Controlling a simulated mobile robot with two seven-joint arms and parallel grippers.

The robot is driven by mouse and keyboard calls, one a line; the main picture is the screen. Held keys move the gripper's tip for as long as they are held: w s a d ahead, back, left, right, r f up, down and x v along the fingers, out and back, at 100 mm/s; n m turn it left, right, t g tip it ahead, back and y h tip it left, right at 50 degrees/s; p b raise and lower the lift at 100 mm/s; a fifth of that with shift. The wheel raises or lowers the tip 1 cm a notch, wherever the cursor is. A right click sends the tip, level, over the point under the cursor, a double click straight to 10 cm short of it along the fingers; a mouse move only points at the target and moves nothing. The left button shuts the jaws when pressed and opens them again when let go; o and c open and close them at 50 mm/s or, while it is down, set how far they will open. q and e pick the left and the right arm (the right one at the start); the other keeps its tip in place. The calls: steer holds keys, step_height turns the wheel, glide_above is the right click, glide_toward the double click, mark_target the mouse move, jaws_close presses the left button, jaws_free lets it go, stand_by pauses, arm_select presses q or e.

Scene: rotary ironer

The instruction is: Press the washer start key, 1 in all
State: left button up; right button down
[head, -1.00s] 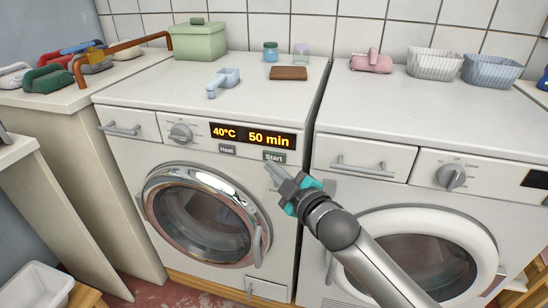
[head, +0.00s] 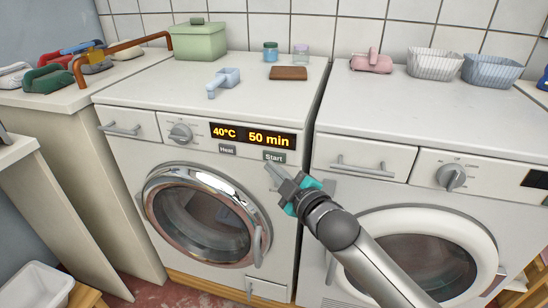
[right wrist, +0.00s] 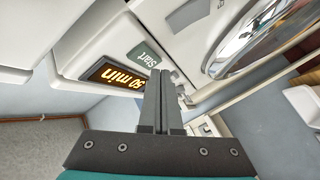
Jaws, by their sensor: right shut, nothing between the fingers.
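The washer (head: 133,158) stands left of centre in the head view. Its display (head: 253,135) reads 40°C and 50 min. The start key (head: 274,157), a dark green key marked Start, sits below the right end of the display. My right gripper (head: 269,168) is shut and empty, its tips just below the key. In the right wrist view the start key (right wrist: 143,54) shows tilted beyond the shut fingers (right wrist: 161,78). Whether the tips touch the panel I cannot tell. My left gripper is not in view.
A Heat key (head: 227,149) and a dial (head: 180,133) are left of the start key. The round door (head: 160,220) lies below. A second machine (head: 330,190) stands at the right. A blue scoop (head: 224,80) and a green box (head: 199,42) rest on the washer top.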

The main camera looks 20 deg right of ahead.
steer(key=shift+w+d, duration=0.25)
steer(key=shift+w, duration=0.15)
stand_by(0.3)
steer(key=shift+w+d+p, duration=0.25)
steer(key=shift+w+p, duration=0.1)
stand_by(0.4)
steer(key=shift+s, duration=0.1)
steer(key=shift+s+a+p, duration=0.35)
steer(key=shift+s+p, duration=0.15)
steer(key=shift+p, duration=0.05)
steer(key=shift+s+a, duration=0.1)
steer(key=shift+s, duration=0.05)
